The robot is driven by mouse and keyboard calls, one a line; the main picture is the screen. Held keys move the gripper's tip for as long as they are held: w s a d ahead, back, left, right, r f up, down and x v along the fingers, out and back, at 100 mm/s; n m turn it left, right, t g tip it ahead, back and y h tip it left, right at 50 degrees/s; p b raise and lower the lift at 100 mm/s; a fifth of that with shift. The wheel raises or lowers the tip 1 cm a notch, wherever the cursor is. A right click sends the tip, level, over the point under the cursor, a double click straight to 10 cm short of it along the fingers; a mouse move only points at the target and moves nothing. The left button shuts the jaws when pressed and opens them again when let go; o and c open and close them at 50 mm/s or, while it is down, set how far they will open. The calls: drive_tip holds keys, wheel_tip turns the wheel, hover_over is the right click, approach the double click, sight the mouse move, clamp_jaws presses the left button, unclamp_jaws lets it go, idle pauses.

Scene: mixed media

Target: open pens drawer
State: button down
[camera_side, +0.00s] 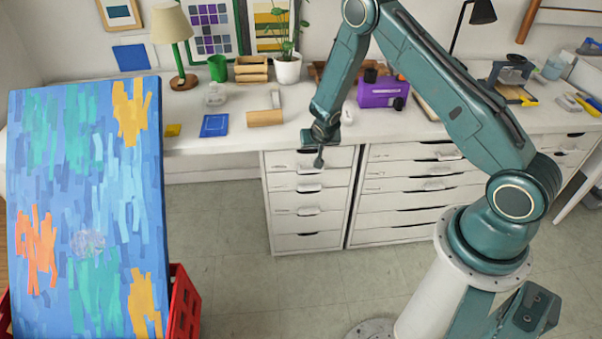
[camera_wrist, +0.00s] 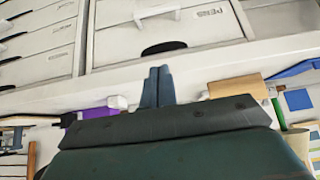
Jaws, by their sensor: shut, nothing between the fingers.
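The drawer labelled PENS (camera_wrist: 212,30) fills the top centre of the wrist view, with a white handle (camera_wrist: 157,12) and a dark oval cut-out (camera_wrist: 163,47). Its front looks closed. In the side view it appears to be the top drawer (camera_side: 282,161) of the left white cabinet; its label cannot be read there. My gripper (camera_wrist: 156,70) is shut and empty, its fingertips pointing toward the drawer front and below the cut-out in the wrist view. In the side view, my gripper (camera_side: 319,161) hangs in front of the upper drawers. I cannot tell whether it touches them.
A wider drawer cabinet (camera_side: 410,203) stands just to the right. The white worktop (camera_side: 225,143) above holds a purple box (camera_side: 382,93), a wooden block (camera_side: 265,118) and a blue card (camera_side: 214,126). The floor (camera_side: 225,215) before the cabinets is clear. A large painting (camera_side: 95,190) stands at left.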

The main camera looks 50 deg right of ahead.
wheel_tip(320, 180, down, 7)
drive_tip(key=s+d, duration=0.1)
drive_tip(key=shift+r, duration=0.15)
drive_tip(key=shift+d, duration=0.1)
drive_tip(key=shift+x, duration=4.95)
drive_tip(key=shift+d+r, duration=0.1)
drive_tip(key=s+a, duration=1.6)
drive_tip(key=s, duration=0.1)
drive_tip(key=shift+a, duration=0.4)
drive_tip(key=shift+a+r, duration=0.1)
